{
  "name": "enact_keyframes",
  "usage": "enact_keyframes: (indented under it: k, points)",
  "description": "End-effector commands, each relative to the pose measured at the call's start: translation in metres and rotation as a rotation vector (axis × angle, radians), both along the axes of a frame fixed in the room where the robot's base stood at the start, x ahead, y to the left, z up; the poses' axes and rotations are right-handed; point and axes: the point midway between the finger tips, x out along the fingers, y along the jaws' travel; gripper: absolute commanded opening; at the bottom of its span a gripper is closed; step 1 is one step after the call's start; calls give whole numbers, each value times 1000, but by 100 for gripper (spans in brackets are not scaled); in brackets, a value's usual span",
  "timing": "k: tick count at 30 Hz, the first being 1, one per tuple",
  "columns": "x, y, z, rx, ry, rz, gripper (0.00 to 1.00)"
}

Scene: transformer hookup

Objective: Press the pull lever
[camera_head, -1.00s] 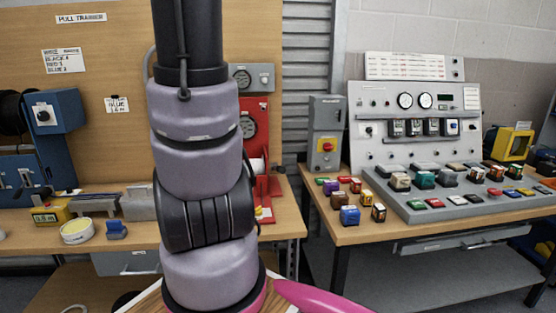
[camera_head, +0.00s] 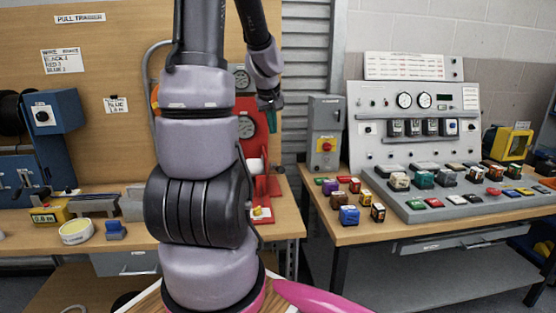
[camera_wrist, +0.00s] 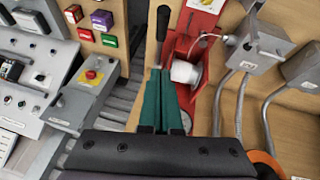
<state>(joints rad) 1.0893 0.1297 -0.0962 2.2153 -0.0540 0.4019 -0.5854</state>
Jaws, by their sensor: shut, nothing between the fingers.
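The pull tester is a red stand (camera_head: 264,186) with a round dial (camera_head: 246,127) and a white cylinder (camera_head: 257,165), at the right end of the left bench. The wrist view shows its red frame (camera_wrist: 210,22) and white cylinder (camera_wrist: 185,72) just right of my fingers. I cannot clearly make out which part is the pull lever; a dark elongated part (camera_wrist: 163,22) lies beyond the fingertips. My gripper (camera_head: 272,124) hangs in front of the red stand's upper right side. Its teal fingers (camera_wrist: 160,72) are shut and empty. My arm hides part of the stand.
A grey box with a red button (camera_head: 326,146) stands on the right bench, beside the control panel (camera_head: 410,110). Several small coloured blocks (camera_head: 349,215) lie there. A grey gauge box (camera_wrist: 254,43) with conduits is right of the stand in the wrist view. A gap separates the benches.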

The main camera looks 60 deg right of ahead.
Motion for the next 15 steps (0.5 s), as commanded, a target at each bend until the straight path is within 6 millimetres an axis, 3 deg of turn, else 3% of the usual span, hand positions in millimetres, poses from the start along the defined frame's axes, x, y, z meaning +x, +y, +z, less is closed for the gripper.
enact_keyframes:
  k: [5, 15]
  points:
    - [2, -4, -11, 3, 1, -1, 0]
    - [13, -31, -74, 6, 1, -2, 0]
